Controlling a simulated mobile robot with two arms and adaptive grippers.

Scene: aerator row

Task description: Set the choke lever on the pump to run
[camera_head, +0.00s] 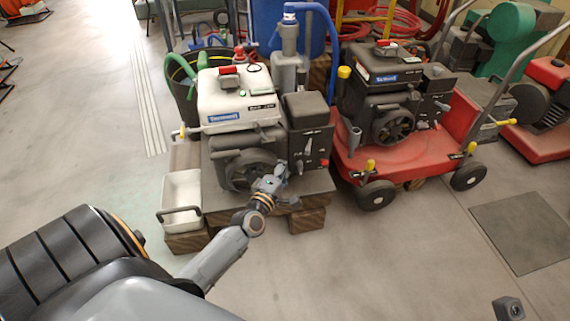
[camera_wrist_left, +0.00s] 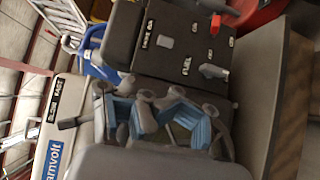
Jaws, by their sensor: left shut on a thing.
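The pump (camera_head: 241,101), with a white top and dark engine body, stands on a wooden pallet. Its dark control box (camera_head: 308,125) faces me on the right side and also shows in the left wrist view (camera_wrist_left: 150,70). That face carries white labels, a grey lever (camera_wrist_left: 212,71), a grey knob (camera_wrist_left: 165,41) and a red switch (camera_wrist_left: 215,24). I cannot read which one is the choke. My left gripper (camera_head: 275,180) is at the pump's front, left of and below these controls. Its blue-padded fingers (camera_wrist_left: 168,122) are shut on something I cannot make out. My right gripper is not in view.
A white bin (camera_head: 181,190) stands left of the pump. A similar black engine on a red wheeled cart (camera_head: 400,155) stands close on its right. Hoses and a blue barrel (camera_head: 268,25) are behind. The floor in front is clear.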

